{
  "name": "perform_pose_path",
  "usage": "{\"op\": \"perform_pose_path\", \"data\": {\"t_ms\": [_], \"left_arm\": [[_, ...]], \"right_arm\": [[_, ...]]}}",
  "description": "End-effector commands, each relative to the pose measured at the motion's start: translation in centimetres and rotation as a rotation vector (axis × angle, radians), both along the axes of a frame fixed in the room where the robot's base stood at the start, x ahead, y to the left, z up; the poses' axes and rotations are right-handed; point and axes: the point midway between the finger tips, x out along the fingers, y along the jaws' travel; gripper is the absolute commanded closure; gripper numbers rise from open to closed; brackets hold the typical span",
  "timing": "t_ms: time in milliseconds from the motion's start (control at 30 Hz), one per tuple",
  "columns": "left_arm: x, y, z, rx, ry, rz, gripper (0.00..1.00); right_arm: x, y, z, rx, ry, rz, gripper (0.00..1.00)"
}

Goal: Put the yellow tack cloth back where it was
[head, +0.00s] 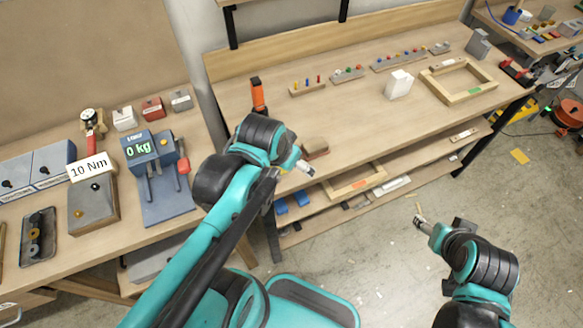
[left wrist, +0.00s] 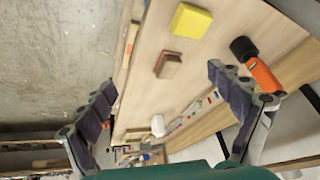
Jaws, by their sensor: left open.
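The yellow tack cloth (left wrist: 190,21) lies flat on the wooden workbench (left wrist: 215,50), near the top of the left wrist view. In the head view I cannot make it out; my left arm covers that part of the bench. My left gripper (left wrist: 165,105) is open, its two dark fingers wide apart with nothing between them, and the cloth lies beyond them, apart from both. In the head view my left gripper (head: 302,168) is over the bench's front edge, partly hidden by its wrist. My right gripper (head: 421,222) hangs over the floor, away from the bench; its fingers are too small to read.
A brown block (head: 315,148) lies near the bench's front edge. A white block (head: 398,84) and a wooden frame (head: 459,80) are farther right. The middle of the bench is clear.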

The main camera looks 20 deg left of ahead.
Motion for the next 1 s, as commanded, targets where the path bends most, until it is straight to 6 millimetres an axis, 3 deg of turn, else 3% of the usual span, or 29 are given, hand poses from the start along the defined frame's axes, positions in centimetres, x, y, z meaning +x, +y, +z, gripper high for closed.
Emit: {"op": "perform_pose_path", "data": {"t_ms": [100, 267, 1000], "left_arm": [[-1.7, -1.2, -0.3, -0.059, -0.084, 0.074, 0.08], [-2.4, -1.9, -0.5, -0.107, -0.141, 0.128, 0.08], [-2.5, -1.9, -0.5, -0.113, -0.148, 0.135, 0.08]], "right_arm": [[0.0, 0.0, 0.0, 0.000, 0.000, 0.000, 0.35], [0.0, 0.0, 0.0, 0.000, 0.000, 0.000, 0.35], [0.0, 0.0, 0.0, 0.000, 0.000, 0.000, 0.35]]}}
